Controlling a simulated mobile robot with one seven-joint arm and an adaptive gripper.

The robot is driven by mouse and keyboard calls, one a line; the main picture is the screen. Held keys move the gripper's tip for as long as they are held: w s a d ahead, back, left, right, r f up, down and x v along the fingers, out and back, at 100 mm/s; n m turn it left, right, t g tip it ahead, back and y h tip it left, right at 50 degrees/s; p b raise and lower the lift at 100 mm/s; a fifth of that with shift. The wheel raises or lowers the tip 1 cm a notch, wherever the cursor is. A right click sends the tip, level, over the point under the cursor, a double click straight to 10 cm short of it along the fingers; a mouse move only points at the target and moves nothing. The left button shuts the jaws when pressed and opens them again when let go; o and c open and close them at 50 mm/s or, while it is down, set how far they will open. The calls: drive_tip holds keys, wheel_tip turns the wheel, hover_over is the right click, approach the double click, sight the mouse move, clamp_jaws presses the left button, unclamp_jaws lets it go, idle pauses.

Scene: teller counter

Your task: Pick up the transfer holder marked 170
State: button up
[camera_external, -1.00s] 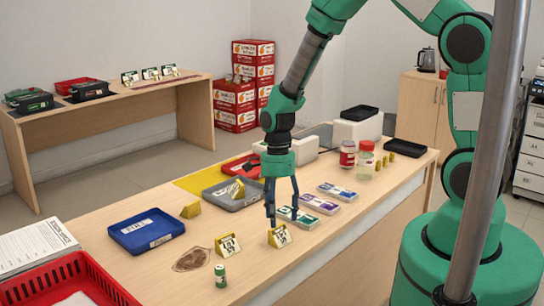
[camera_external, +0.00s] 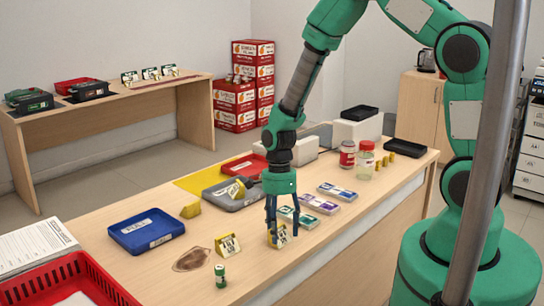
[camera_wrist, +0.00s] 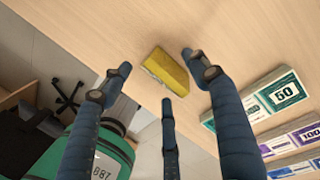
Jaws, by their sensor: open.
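A yellow wedge-shaped holder with a white marked card (camera_external: 279,237) stands near the counter's front edge. A second similar holder (camera_external: 228,244) stands to its left. The numbers on both cards are too small to read surely. My gripper (camera_external: 277,222) is open, pointing down over the first holder, with its dark blue fingers around it and partly covering it in the external view. In the wrist view, the yellow holder (camera_wrist: 170,70) lies between the spread fingertips of my gripper (camera_wrist: 160,82). I cannot tell whether any finger touches it.
Banded note bundles (camera_external: 299,217) lie close to the right of my gripper. A small green cylinder (camera_external: 220,276) and brown patch (camera_external: 192,258) are at the left front. A blue tray (camera_external: 178,228) and grey tray (camera_external: 215,202) stand behind. Jars (camera_external: 366,160) stand at the back right.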

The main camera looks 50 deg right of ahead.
sight(280, 236)
drive_tip(key=c, duration=1.3)
drive_tip(key=shift+r+p, duration=0.3)
drive_tip(key=shift+r, duration=0.5)
wheel_tip(280, 236, up, 2)
drive_tip(key=shift+r+p, duration=0.15)
drive_tip(key=shift+p, duration=0.35)
drive_tip(key=s+d+r+p, duration=0.1)
drive_tip(key=s+p, duration=0.1)
drive_tip(key=s, duration=1.4)
drive_tip(key=shift+d, duration=0.35)
